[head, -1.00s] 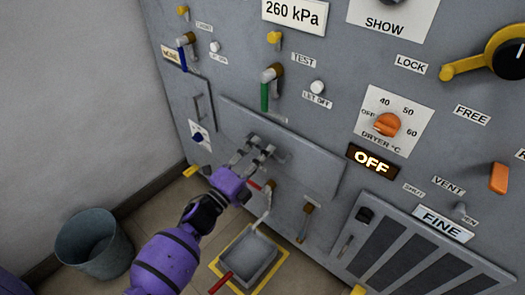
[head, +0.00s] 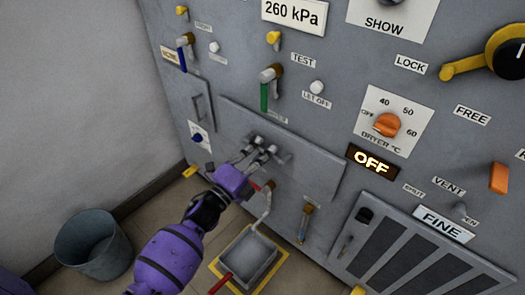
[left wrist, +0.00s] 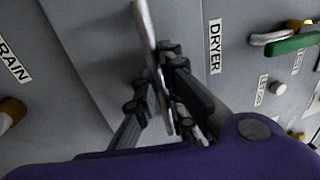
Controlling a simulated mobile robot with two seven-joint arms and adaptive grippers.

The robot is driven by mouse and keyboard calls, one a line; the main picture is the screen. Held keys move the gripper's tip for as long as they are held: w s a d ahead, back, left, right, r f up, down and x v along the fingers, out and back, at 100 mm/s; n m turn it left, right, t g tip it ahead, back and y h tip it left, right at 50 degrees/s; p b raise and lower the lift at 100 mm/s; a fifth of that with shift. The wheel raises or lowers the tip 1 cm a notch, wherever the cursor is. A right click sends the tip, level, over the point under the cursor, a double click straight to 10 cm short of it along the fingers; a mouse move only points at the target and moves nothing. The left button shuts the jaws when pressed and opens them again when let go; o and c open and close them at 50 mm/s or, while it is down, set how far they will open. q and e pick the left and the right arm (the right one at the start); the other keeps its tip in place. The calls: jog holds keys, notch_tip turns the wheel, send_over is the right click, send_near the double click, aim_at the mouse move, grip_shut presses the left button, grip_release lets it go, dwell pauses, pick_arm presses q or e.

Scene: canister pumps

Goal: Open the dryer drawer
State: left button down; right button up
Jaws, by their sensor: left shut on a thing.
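The dryer drawer (head: 310,167) is a wide grey front low on the machine wall. It looks flush or nearly so in the head view. Its handle is a pale metal bar (left wrist: 145,25) in the left wrist view, beside the DRYER label (left wrist: 214,47). My left gripper (head: 263,146) is at the drawer front in the head view. In the left wrist view the dark fingers (left wrist: 163,88) are on either side of the bar, shut on it. The fingers hide most of the handle in the head view. My right gripper is not in view.
Below the drawer are small taps and a grey tray (head: 250,258) on a yellow-marked floor patch. A bucket (head: 93,245) stands at lower left. Above are a green-handled valve (head: 265,95) and an orange dryer knob (head: 387,124). A lit sign (head: 371,161) reads OFF.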

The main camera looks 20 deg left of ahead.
pick_arm(q)
jog(key=shift+s, duration=0.1)
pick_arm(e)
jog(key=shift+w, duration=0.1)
pick_arm(q)
jog(key=shift+s+a, duration=0.15)
jog(key=shift+s, duration=0.15)
jog(key=r+p+v, duration=0.2)
jog(key=r+v, duration=0.1)
jog(key=v, duration=1.3)
jog(key=s+r+p+v, duration=0.1)
jog(key=r+p+v, duration=0.1)
jog(key=v, duration=1.4)
jog(key=shift+s+a+r, duration=0.25)
jog(key=shift+s+r, duration=0.2)
jog(key=shift+r, duration=0.1)
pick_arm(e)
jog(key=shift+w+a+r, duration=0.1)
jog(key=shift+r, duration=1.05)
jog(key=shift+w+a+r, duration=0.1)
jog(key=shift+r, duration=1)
